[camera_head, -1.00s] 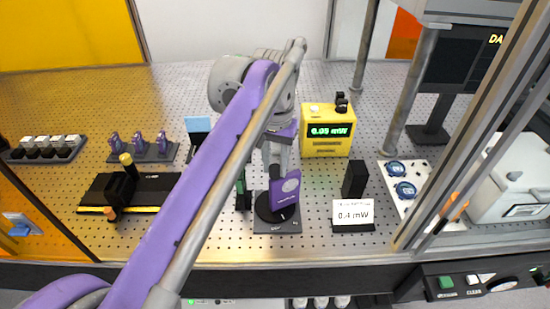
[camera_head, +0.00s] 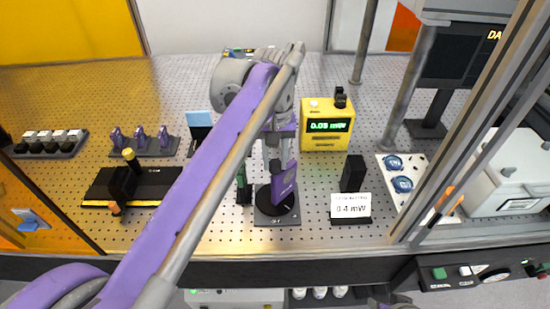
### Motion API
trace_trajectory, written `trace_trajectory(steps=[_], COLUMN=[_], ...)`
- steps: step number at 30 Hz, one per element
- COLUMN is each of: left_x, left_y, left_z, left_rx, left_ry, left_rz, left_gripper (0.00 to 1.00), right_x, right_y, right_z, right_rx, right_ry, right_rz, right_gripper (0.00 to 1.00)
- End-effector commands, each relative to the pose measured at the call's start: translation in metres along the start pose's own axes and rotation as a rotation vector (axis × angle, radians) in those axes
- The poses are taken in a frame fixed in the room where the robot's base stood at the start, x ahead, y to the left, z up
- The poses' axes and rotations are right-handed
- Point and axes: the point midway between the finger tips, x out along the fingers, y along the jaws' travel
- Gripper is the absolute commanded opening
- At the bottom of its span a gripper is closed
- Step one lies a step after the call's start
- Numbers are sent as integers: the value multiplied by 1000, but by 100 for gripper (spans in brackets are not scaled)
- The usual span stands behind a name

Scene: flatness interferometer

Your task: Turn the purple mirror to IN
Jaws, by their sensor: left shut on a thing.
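The purple mirror (camera_head: 284,187) stands upright on a round black turning base on a dark square plate (camera_head: 277,219), near the front of the perforated table. Its broad face is seen at a slant. My left gripper (camera_head: 277,163) reaches down from above and is shut on the upper part of the mirror. Its fingers partly hide the mirror's top edge. Marks on the base are too small to read.
A yellow power meter (camera_head: 326,125) reading 0.05 mW stands behind the mirror. A black block (camera_head: 353,173) and a white 0.4 mW card (camera_head: 351,206) stand to its right. A dark green-marked post (camera_head: 243,187) stands close to its left. A metal frame post crosses the right side.

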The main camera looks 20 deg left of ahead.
Motion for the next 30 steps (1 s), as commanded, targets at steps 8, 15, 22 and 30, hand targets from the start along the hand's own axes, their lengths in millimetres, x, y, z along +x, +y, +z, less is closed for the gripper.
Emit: trace_trajectory(steps=[8, 15, 22, 30], left_x=[-1, -1, -12, -66], left_y=[0, 0, 0, 0], left_z=[-1, 0, 0, -1], left_rx=[0, 1, 1, 1], left_ry=[3, 2, 1, 2], left_rz=[0, 0, 0, 0], left_gripper=[56, 64, 64, 64], right_x=[0, 0, -2, -9], right_y=[0, 0, 0, 0], right_z=[0, 0, -1, -8], right_rx=[0, 0, 0, 0], right_ry=[0, 0, 1, 6], right_rz=[0, 0, 0, 0], right_gripper=[47, 47, 47, 47])
